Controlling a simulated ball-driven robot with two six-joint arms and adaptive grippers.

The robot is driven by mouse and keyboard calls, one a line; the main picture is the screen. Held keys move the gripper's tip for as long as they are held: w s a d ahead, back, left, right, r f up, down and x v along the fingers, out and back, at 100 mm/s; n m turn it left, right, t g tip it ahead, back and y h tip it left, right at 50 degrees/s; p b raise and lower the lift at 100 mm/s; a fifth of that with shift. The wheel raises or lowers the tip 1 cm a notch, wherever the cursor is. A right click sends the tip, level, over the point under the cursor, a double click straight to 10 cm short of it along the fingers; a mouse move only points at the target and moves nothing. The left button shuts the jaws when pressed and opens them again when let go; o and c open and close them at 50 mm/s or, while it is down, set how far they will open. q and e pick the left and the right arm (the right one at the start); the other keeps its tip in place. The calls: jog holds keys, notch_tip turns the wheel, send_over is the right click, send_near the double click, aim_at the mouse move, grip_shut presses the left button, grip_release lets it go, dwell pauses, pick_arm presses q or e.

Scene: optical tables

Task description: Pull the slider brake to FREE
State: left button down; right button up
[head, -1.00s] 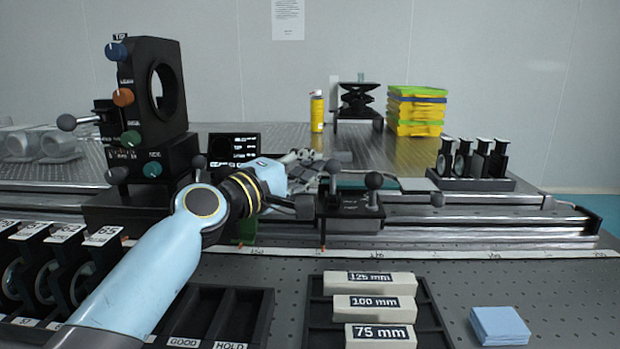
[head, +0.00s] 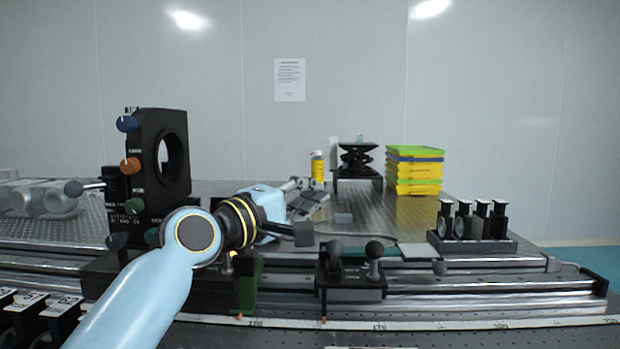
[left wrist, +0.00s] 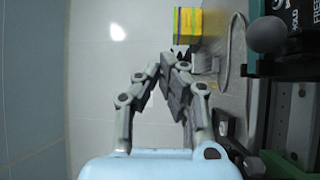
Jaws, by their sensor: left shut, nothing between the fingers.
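The dark slider carriage (head: 350,284) sits on the rail in the middle of the head view. In the left wrist view a grey ball (left wrist: 266,33) shows beside a dark plate (left wrist: 304,40) lettered HOLD and FREE. The ball is nearer the HOLD word; the lever's exact setting is not clear. My left gripper (head: 322,190) is shut and empty, above and behind the carriage, apart from the levers. Its fingers meet in the left wrist view (left wrist: 168,62). My right gripper is out of view.
A black mount with coloured knobs (head: 150,165) stands left. A rack of optics (head: 472,243) is at right. Yellow and green trays (head: 415,172), a black lab jack (head: 357,161) and a yellow bottle (head: 317,166) stand behind.

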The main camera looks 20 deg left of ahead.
pick_arm(q)
jog(key=shift+r, duration=1.75)
